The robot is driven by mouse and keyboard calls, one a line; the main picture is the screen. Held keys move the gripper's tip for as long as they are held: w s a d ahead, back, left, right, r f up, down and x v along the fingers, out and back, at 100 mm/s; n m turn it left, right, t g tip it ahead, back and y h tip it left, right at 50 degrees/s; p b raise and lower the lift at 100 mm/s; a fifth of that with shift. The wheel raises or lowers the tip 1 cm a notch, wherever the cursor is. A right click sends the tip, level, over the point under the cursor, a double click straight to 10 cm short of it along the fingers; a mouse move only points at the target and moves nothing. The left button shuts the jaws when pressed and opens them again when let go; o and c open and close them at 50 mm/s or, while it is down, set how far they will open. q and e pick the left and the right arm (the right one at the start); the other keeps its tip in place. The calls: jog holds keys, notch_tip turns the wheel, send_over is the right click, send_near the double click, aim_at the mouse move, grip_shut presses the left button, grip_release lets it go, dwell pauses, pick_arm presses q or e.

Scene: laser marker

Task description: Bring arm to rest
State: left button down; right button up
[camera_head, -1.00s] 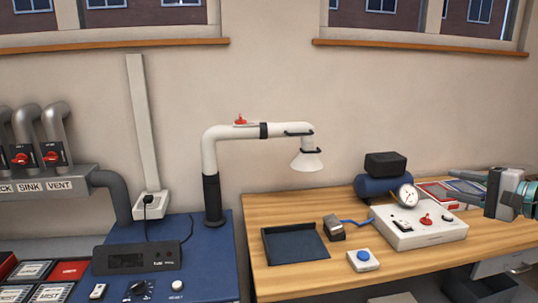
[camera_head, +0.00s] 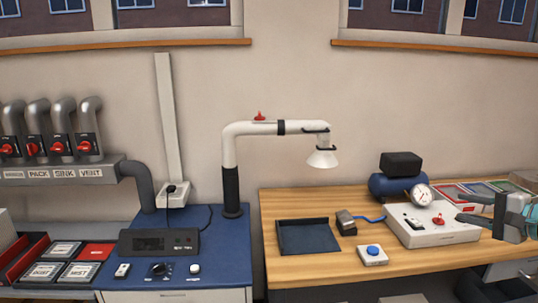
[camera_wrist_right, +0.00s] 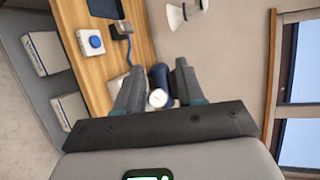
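My right gripper (camera_head: 466,207) comes in from the right edge of the head view, at the right end of the white control box. In the right wrist view my right gripper (camera_wrist_right: 158,82) has its two fingers spread, with nothing between them. The round gauge (camera_wrist_right: 158,98) and blue tank (camera_wrist_right: 162,77) show beyond the gap. My left gripper is in neither view.
The wooden table (camera_head: 285,205) holds a dark tray (camera_head: 308,237), a blue-button box (camera_head: 373,254), the control box (camera_head: 420,236) and the tank (camera_head: 390,186). A white extraction arm (camera_head: 270,128) stands on the blue bench (camera_head: 225,255) to the left.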

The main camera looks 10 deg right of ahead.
jog(key=w+a+f+g, duration=0.2)
jog(key=a+f, duration=0.2)
jog(key=f, duration=0.6)
jog(key=w+a+f+g, duration=0.2)
jog(key=a+f, duration=0.1)
jog(key=f, duration=0.8)
jog(key=s+a+f+n+g, duration=0.1)
jog(key=a+f+g, duration=0.1)
jog(key=a+f, duration=0.5)
jog(key=s+a+f+n+g, duration=0.1)
jog(key=s+a+f+g, duration=0.15)
jog(key=a+f, duration=0.45)
jog(key=s+a+f+n+g, duration=0.45)
jog(key=s+a+f, duration=0.45)
jog(key=a+f, duration=0.3)
jog(key=s+a+f+n+g, duration=0.1)
jog(key=s+a+f+n, duration=0.3)
jog(key=s+a+n, duration=0.4)
jog(key=s+a, duration=0.2)
jog(key=s, duration=0.4)
jog(key=shift+s+a+f, duration=0.15)
jog(key=shift+a, duration=0.15)
